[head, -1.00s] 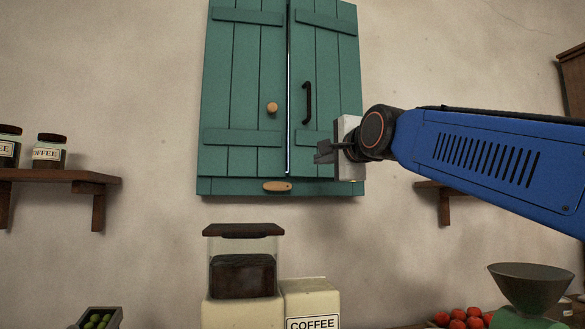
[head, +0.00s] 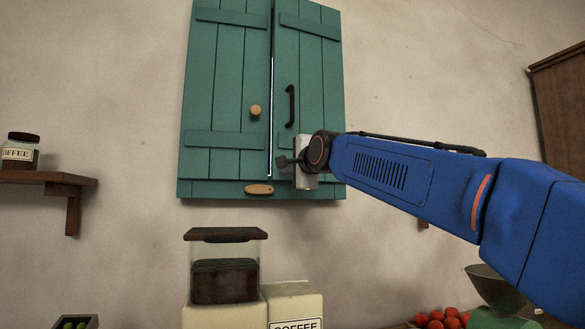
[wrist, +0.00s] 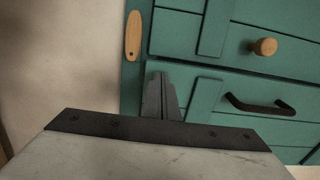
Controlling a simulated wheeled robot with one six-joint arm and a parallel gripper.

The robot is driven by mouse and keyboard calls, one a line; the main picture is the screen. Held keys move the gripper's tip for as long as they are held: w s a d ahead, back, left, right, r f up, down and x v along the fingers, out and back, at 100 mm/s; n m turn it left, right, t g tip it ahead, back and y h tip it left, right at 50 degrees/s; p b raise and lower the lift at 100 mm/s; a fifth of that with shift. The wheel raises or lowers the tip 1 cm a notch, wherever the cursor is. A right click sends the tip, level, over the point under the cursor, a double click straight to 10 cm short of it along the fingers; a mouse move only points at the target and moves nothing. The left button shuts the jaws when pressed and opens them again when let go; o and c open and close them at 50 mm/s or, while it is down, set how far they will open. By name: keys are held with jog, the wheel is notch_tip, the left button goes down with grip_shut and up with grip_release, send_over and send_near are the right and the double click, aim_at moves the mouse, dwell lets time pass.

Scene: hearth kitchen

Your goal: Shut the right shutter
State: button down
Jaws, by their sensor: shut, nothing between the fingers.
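The right shutter (head: 312,75) is teal with a dark bar handle (head: 290,106), which also shows in the wrist view (wrist: 258,104). The left shutter (head: 228,70) is teal with a round wooden knob (head: 255,110). A thin bright gap runs between the two shutters, so the right one stands almost flush. A wooden turn-latch (head: 259,189) lies level on the sill below the gap; it also shows in the wrist view (wrist: 133,36). My gripper (head: 283,161) is shut and empty, at the lower part of the right shutter, near the gap. Whether it touches the panel I cannot tell.
A coffee grinder with a glass hopper (head: 225,268) and a coffee canister (head: 294,303) stand below the window. A shelf (head: 48,178) with a coffee jar (head: 21,151) is at left. Tomatoes (head: 441,318) and a green-based scale (head: 497,305) are at lower right.

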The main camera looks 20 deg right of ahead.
aim_at(277, 170)
jog(key=shift+w+a, duration=0.1)
jog(key=shift+w, duration=0.85)
jog(key=shift+w+a+r, duration=0.1)
jog(key=shift+w+a, duration=0.15)
jog(key=shift+w, duration=0.8)
jog(key=shift+w+a, duration=0.25)
jog(key=shift+w, duration=0.75)
